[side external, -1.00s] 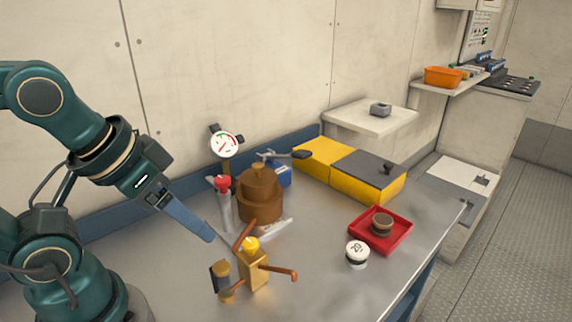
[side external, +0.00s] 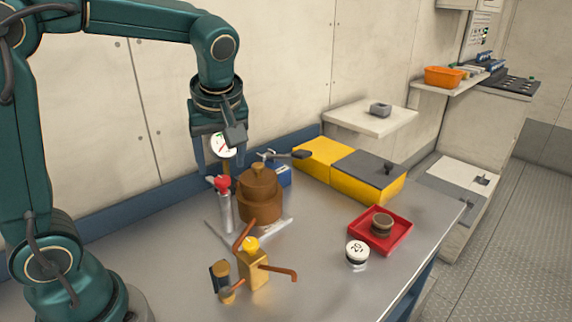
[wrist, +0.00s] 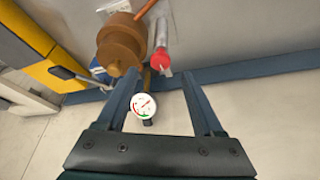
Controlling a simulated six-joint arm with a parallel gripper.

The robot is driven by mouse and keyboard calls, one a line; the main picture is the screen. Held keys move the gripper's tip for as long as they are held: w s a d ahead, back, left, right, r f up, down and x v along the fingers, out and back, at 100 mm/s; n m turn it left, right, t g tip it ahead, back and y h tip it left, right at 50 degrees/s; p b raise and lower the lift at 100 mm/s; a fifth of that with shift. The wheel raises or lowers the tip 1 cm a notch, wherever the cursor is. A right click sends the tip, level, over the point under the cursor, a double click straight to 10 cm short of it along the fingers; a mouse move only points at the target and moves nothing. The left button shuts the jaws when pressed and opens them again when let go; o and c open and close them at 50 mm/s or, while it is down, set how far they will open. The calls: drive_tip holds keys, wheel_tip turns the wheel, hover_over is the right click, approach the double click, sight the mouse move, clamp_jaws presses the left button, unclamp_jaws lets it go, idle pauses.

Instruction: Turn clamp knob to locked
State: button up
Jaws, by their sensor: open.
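A red knob (side external: 222,183) tops a grey upright cylinder (side external: 226,210) beside a brown stepped housing (side external: 260,195). A yellow knob (side external: 251,243) tops a brass valve body with orange handles at the front. No label shows which knob is the clamp knob. My gripper (side external: 220,160) is open, empty and pointing down above the red knob, near the round dial gauge (side external: 223,145). In the wrist view the red knob (wrist: 160,60) lies between and beyond the open fingertips (wrist: 162,78), apart from them. The gauge (wrist: 144,104) shows between the fingers.
A black-handled lever (side external: 288,154) and blue block stand behind the housing. A yellow case (side external: 365,180) lies at the back right.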

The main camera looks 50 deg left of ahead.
sight(222, 179)
drive_tip(key=shift+x, duration=2.2)
clamp_jaws()
